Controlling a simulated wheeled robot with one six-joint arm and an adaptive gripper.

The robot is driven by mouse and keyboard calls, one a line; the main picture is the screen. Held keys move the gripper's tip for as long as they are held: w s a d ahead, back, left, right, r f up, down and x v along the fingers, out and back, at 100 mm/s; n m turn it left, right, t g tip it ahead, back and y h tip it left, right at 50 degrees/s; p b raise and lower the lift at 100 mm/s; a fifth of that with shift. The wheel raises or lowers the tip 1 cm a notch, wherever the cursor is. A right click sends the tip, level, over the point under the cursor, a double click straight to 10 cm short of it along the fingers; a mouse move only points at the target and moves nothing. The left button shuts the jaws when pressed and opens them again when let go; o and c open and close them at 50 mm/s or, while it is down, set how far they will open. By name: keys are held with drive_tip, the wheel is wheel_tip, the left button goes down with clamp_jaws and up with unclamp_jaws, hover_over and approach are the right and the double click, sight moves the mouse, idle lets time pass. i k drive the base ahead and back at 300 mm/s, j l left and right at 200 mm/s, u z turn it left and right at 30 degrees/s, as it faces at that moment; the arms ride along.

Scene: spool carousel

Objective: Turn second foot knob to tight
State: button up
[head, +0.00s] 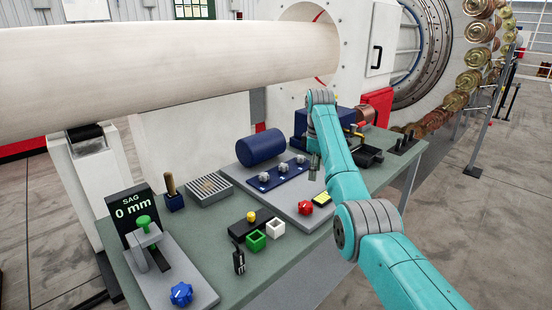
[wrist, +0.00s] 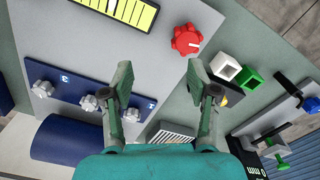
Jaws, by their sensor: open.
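Three grey lobed knobs sit in a row on a dark blue strip (head: 263,187) on a grey plate. The middle knob (head: 283,167) also shows in the wrist view (wrist: 89,103), left of my left finger. The other end knob (head: 300,159) is at far left in the wrist view (wrist: 41,88). Small white marks lie near the knobs; their meaning is too small to tell. My gripper (wrist: 160,74) is open and empty, above the plate.
A red knob (head: 305,208) and a yellow scale (head: 322,199) are on the same plate. A blue cylinder (head: 261,147) lies behind the strip. Green (head: 256,240) and white (head: 275,227) blocks stand nearby. The SAG display (head: 133,210) reads 0 mm.

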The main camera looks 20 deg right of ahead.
sight(283, 167)
drive_tip(key=i, duration=0.8)
drive_tip(key=j, duration=0.25)
drive_tip(key=i, duration=0.05)
